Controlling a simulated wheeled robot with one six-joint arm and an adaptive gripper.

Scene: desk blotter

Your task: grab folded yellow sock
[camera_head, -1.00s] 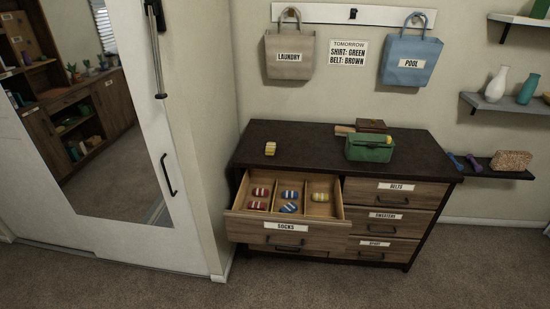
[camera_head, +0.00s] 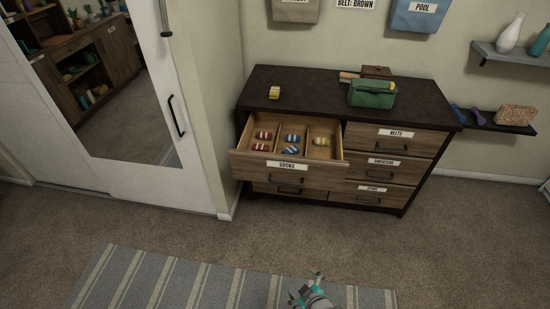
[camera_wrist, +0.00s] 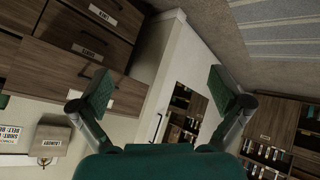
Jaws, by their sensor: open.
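A folded yellow sock (camera_head: 274,92) lies on the left part of the dark dresser top (camera_head: 310,88). Another yellow folded sock (camera_head: 321,141) lies in the right compartment of the open drawer labelled SOCKS (camera_head: 286,166). Red striped socks (camera_head: 263,134) are in the left compartment and blue striped socks (camera_head: 292,139) in the middle one. My gripper (camera_head: 310,287) shows at the bottom edge of the head view, far from the dresser. In the wrist view my gripper (camera_wrist: 165,93) is open with nothing between its fingers; no sock is visible there.
A green box-like bag (camera_head: 372,94) and a brown box (camera_head: 377,72) stand on the dresser's right half. The open drawer juts out in front. A striped rug (camera_head: 180,285) and bare carpet (camera_head: 215,238) lie before it. A mirrored sliding door (camera_head: 180,180) is at left.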

